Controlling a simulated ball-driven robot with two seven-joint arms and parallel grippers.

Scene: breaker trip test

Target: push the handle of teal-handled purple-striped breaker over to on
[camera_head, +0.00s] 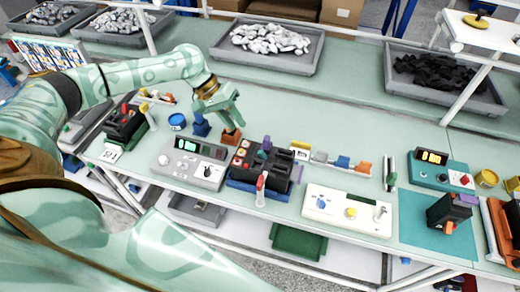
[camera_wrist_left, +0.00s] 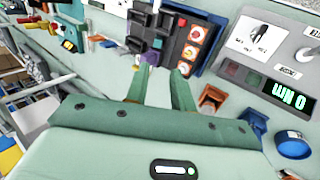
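A dark breaker with a purple stripe (camera_head: 267,143) and a small teal handle (camera_head: 262,154) appears to sit in the blue-based test stand (camera_head: 243,184). Its purple part (camera_wrist_left: 166,21) and teal part (camera_wrist_left: 157,43) also show in the left wrist view. I cannot tell which way the handle is thrown. My left gripper (camera_head: 237,111) is above the bench, left of and behind the stand. Its two fingers (camera_wrist_left: 163,77) are apart with nothing between them, pointing toward the stand. My right gripper is out of view.
An orange block (camera_head: 231,137) and a blue block (camera_head: 201,126) stand near my left gripper. A grey meter (camera_head: 190,163) is left of the stand, a white panel (camera_head: 345,211) to its right. Another dark breaker (camera_head: 443,210) sits on the teal mat (camera_head: 420,238). Bare bench lies behind.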

